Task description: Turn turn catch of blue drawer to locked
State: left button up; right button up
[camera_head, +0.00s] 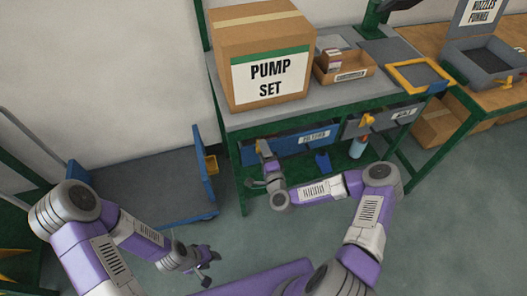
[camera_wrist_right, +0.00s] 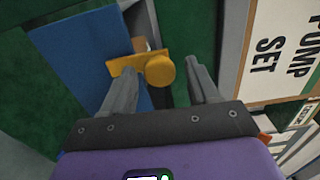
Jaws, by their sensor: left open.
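The blue drawer (camera_head: 290,145) is under the green-framed bench, its label facing out. Its yellow turn catch (camera_head: 260,146) is at the drawer's left end, partly hidden by my right gripper (camera_head: 266,160). In the right wrist view the catch (camera_wrist_right: 160,71) has a round knob and a flat bar pointing left over the blue drawer front (camera_wrist_right: 68,55). There my right gripper (camera_wrist_right: 163,72) is open, its fingers on either side of the knob. The left finger overlaps the bar; contact is unclear. My left gripper (camera_head: 206,258) is open and empty, low over the floor.
A large pump set box (camera_head: 262,55) and an open cardboard tray (camera_head: 345,72) stand on the bench. A grey drawer with another yellow catch (camera_head: 367,120) is to the right. A blue-ended trolley (camera_head: 135,178) stands left. The floor in front is clear.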

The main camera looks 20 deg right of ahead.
jog(key=s+p, duration=0.1)
jog(key=s, duration=0.6)
jog(key=shift+s, duration=0.3)
jog(key=s+a+f+n+g+y+p, duration=0.3)
jog(key=s+a+f+n+g+y, duration=0.3)
jog(key=s+a+f+n+g, duration=0.35)
jog(key=s+d+n+g+h+p, duration=0.1)
jog(key=s+n+g, duration=0.5)
jog(key=s+g, duration=0.2)
jog(key=shift+s+f+h, duration=0.3)
jog(key=shift+s+h, duration=0.1)
jog(key=shift+s, duration=0.55)
